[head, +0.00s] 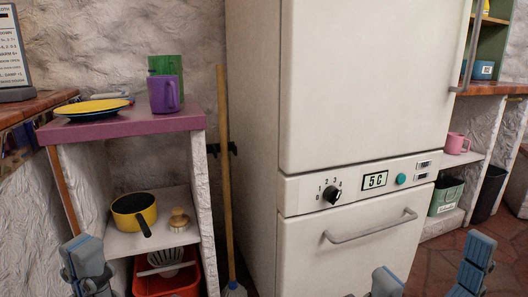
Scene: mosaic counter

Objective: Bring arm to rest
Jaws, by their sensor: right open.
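My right gripper (432,272) is at the bottom right of the head view, its two blue-grey fingers wide apart and nothing between them. It is in front of the lower part of the fridge and the floor. My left gripper (86,264) is at the bottom left, in front of the shelf unit. Only a small part of it shows, and I cannot tell whether its fingers are apart. The rest of both arms is out of view.
A white fridge (360,90) fills the middle. A purple-topped shelf unit (125,122) at left bears a purple mug (164,95), a green cup (165,64) and a yellow plate (92,107). Below are a yellow pan (134,209) and red bin (182,281). A broom (224,170) leans between.

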